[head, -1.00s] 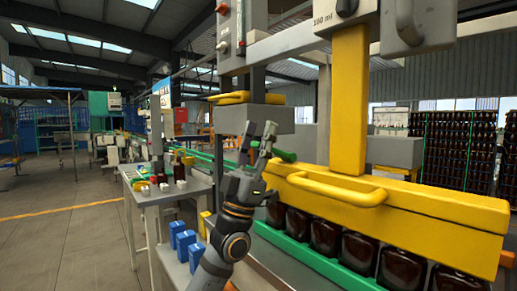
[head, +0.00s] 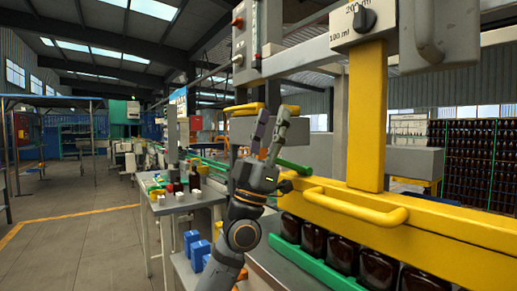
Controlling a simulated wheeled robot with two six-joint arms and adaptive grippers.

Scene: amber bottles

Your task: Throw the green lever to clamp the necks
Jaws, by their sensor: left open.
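The green lever (head: 294,167) is a short green bar at the left end of the yellow clamp beam (head: 440,237). It shows just to the right of my left gripper (head: 273,122), whose wrist hides its base. My left gripper is open, with its two fingers pointing up and apart and nothing between them. The fingertips are higher in the picture than the lever; I cannot tell whether any part of the gripper touches it. Amber bottles (head: 343,254) stand in a row under the beam, their necks hidden by it. My right gripper is not in view.
A yellow handle (head: 355,205) sticks out from the beam's front. A green rail (head: 312,264) runs before the bottles. A side table (head: 183,203) and blue boxes (head: 198,254) stand left of my arm. The floor at left is clear.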

